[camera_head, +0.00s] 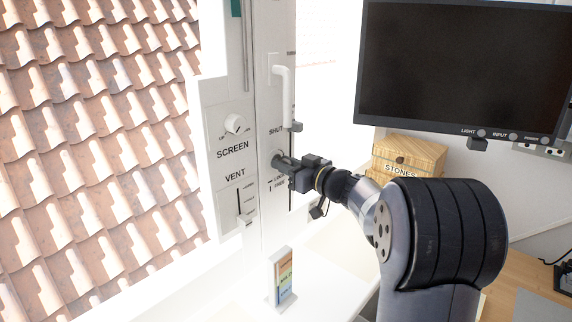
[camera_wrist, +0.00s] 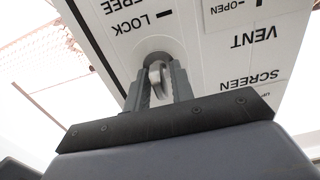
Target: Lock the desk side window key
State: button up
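The window key (camera_wrist: 156,78) is a pale, rounded tab in a round grey lock on the white window panel. My gripper (camera_wrist: 159,88) reaches the lock, with one finger on each side of the key and little or no gap showing. In the wrist view the tab stands roughly upright. The LOCK label (camera_wrist: 130,25) has a short dash beside it, and FREE is partly cut off.
A white window handle (camera_head: 283,90) is just above my gripper. The SCREEN knob (camera_head: 234,124) and VENT slider (camera_head: 245,217) are to the left. A small coloured card stand (camera_head: 282,278) is below. A monitor (camera_head: 460,65) and wooden STONES drawers (camera_head: 425,152) are to the right.

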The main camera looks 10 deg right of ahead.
grip_shut()
jog(key=shift+f+m+b, duration=0.15)
jog(key=shift+m+b, duration=0.15)
jog(key=shift+b, duration=0.4)
jog(key=shift+f+m+b, duration=0.1)
jog(key=shift+m+b, duration=0.4)
jog(key=shift+b, duration=0.4)
jog(key=shift+m+b, duration=0.8)
jog(key=shift+b, duration=0.35)
jog(key=m+b, duration=0.3)
jog(key=m, duration=0.1)
jog(key=shift+d+m+b, duration=0.15)
jog(key=shift+m+b, duration=0.15)
jog(key=m+b, duration=0.1)
jog(key=m, duration=0.4)
jog(key=shift+m, duration=2.5)
